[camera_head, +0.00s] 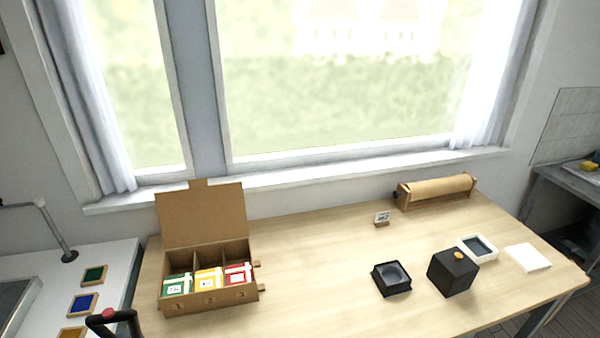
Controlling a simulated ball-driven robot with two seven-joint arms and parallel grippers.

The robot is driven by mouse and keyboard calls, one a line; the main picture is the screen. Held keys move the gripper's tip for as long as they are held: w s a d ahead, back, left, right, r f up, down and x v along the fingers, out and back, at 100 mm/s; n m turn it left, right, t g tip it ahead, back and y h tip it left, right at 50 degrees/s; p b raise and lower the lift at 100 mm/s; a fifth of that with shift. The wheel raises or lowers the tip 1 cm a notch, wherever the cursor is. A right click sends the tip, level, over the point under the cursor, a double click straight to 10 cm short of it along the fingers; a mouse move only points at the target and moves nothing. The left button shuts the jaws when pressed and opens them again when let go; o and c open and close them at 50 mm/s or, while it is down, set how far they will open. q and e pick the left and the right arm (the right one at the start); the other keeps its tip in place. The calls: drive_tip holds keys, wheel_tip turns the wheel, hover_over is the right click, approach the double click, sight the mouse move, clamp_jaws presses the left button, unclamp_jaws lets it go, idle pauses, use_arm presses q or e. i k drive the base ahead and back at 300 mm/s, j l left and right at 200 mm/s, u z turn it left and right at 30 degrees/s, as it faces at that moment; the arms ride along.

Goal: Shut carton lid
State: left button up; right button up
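A brown carton (209,298) stands at the left end of the wooden table. Its lid (203,217) is open and stands up at the back, leaning a little backward, with a small tab on its top edge. Inside, dividers make three compartments. A green packet (177,285), a yellow packet (208,279) and a red packet (238,274) sit in them from left to right. Small tabs stick out at the carton's right side. Neither of my grippers can be made out in the head view.
A black open box (391,279), a black cube (453,272) with an orange top spot, a white frame (477,248) and a paper roll (437,190) stand to the right. A black handle with a red spot (112,317) shows at bottom left. The table's middle is clear.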

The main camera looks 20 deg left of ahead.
sight(200, 212)
drive_tip(key=u, duration=1.2)
